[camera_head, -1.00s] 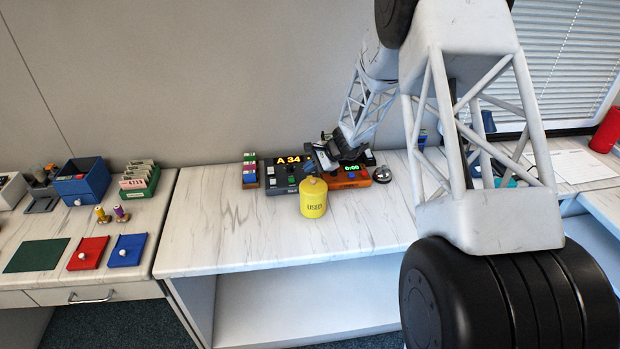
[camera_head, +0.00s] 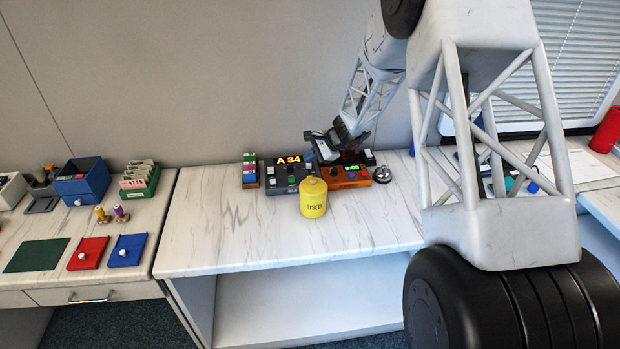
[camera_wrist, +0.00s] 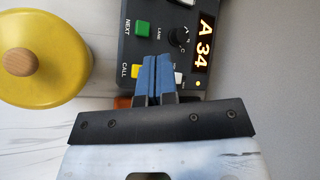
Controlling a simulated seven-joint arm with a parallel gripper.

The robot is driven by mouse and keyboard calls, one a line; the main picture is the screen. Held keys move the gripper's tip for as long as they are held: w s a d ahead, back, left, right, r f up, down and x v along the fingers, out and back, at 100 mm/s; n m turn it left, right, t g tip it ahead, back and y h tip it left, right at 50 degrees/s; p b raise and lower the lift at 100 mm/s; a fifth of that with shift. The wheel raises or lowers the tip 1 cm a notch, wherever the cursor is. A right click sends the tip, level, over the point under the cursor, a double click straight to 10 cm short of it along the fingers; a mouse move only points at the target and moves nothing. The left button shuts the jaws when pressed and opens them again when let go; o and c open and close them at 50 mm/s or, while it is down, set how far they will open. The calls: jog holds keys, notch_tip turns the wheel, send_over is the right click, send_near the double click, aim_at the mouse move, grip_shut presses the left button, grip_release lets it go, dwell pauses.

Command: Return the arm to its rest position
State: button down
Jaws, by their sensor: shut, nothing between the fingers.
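My gripper (camera_wrist: 153,62) has its two blue fingers together with nothing between them. In the wrist view the fingertips overlap the edge of the dark call panel (camera_wrist: 135,52), beside its yellow and white buttons; I cannot tell whether they touch it. In the head view my gripper (camera_head: 311,153) is above and behind the yellow canister (camera_head: 313,200), between the dark panel (camera_head: 283,181) reading "A 34" and the orange timer box (camera_head: 347,178). My arm reaches in from the right, hiding part of the table there.
A coloured block rack (camera_head: 250,171) is left of the panel. A red cylinder (camera_head: 607,131) stands at the far right. The front of the middle table is clear.

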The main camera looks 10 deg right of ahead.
dwell(0.4)
jog(key=s+r+n+g+h, duration=0.1)
jog(key=s+r+n+h, duration=0.15)
jog(key=s+r, duration=0.85)
jog(key=s+r+n+h, duration=0.1)
jog(key=s+r+n, duration=0.3)
jog(key=s+r, duration=0.7)
jog(key=s+d+n+h, duration=0.2)
jog(key=s+n, duration=0.1)
jog(key=s, duration=1.2)
jog(key=s+d+r+n+h, duration=0.1)
jog(key=s+d+n+h, duration=0.2)
jog(key=s, duration=1.3)
jog(key=shift+d+r+t, duration=0.15)
jog(key=shift+r+t, duration=0.15)
jog(key=shift+t, duration=0.1)
